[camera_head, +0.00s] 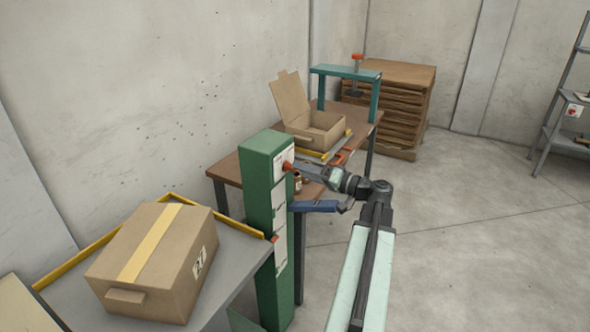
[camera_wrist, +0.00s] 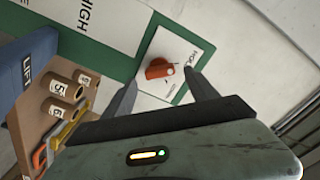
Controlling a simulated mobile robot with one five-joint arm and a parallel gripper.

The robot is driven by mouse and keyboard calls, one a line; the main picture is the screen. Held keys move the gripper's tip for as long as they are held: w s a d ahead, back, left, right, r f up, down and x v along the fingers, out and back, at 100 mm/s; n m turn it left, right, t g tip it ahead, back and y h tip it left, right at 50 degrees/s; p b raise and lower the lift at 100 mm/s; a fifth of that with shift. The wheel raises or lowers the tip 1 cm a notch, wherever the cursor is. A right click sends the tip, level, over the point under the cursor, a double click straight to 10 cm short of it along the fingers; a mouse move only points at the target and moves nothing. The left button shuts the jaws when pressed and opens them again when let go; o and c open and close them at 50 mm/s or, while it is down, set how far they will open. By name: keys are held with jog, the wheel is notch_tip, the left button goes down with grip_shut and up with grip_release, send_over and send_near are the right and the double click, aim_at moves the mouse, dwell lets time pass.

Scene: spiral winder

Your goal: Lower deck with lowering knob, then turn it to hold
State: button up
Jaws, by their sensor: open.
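An orange knob (camera_wrist: 160,69) sits on a white plate (camera_wrist: 172,47) with partly readable lettering, "HO…", on a green column (camera_head: 258,205). In the head view the knob (camera_head: 287,166) is near the column's top. My gripper (camera_wrist: 162,76) is open, with one finger on each side of the knob in the wrist view; I cannot tell whether they touch it. In the head view my gripper (camera_head: 296,168) reaches the column from the right. A second orange part (camera_head: 275,239) shows lower on the column. A grey deck (camera_head: 235,262) with yellow edging carries a closed cardboard box (camera_head: 160,262).
A blue arm (camera_head: 316,206) juts from the column just below my gripper. A brown workbench (camera_head: 222,170) behind holds an open carton (camera_head: 318,132) and a teal frame (camera_head: 345,72). Stacked brown sheets (camera_head: 400,100) stand farther back.

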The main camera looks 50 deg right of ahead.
aim_at(290, 167)
jog(key=x, duration=0.3)
jog(key=shift+w, duration=0.1)
